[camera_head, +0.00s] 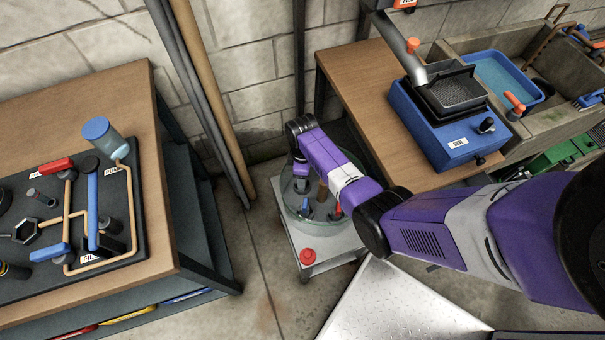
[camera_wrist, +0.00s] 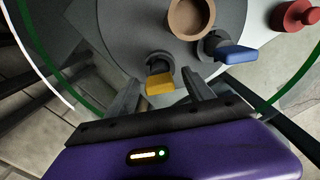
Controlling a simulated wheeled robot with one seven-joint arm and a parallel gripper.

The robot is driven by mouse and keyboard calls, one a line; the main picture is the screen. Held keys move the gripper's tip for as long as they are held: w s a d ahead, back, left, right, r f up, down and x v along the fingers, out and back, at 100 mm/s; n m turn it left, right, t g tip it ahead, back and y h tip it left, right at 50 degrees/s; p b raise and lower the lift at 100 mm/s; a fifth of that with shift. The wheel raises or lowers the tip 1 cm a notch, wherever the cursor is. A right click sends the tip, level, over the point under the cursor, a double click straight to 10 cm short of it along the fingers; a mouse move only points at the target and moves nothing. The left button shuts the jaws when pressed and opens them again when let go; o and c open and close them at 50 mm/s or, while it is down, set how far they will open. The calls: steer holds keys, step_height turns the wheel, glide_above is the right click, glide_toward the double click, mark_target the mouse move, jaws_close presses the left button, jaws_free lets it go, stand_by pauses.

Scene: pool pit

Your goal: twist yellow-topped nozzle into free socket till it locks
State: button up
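The yellow-topped nozzle (camera_wrist: 160,84) shows in the wrist view, standing by a dark round collar on a grey disc (camera_wrist: 128,32). My gripper (camera_wrist: 158,77) is open, with one finger on each side of the yellow top and visible gaps. In the head view my gripper (camera_head: 300,172) reaches down into a round clear-walled vessel (camera_head: 288,200) on a pale stand. A blue-topped nozzle (camera_wrist: 234,53) sits to the right on the disc, beside a brown upright cylinder (camera_wrist: 188,18). A red-topped piece (camera_head: 337,210) shows in the vessel. I cannot make out a free socket.
A red button (camera_head: 308,256) sits on the stand's front corner. A wooden bench with a pipe board (camera_head: 125,230) stands left. A table with a blue box (camera_head: 440,135) and a stone sink (camera_head: 555,125) are right. Poles (camera_head: 205,90) lean on the wall.

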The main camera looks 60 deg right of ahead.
steer(key=shift+r+p, duration=0.55)
steer(key=shift+r, duration=3.35)
